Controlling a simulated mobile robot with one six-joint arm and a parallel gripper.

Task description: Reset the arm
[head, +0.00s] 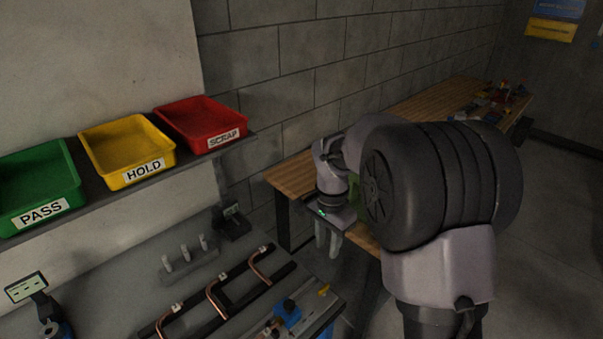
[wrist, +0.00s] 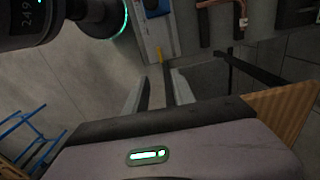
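My gripper (head: 327,252) hangs fingers down in the head view, right of the bench with the copper tubes and in front of the wooden table. My arm is folded, with its large dark joint at the right of the picture. In the wrist view my gripper (wrist: 160,79) shows two fingers spread apart with nothing between them. Bent copper tubes (head: 217,298) lie on a dark rack on the bench, apart from the gripper. Part of a copper tube also shows at the top of the wrist view (wrist: 212,3).
Green PASS (head: 38,216), yellow HOLD (head: 120,178) and red SCRAP (head: 200,142) bins stand on a wall shelf at left. A blue clamp fixture (head: 288,312) sits at the bench's right end. The wooden table (head: 292,176) runs along the wall behind my arm, with clutter at its far end.

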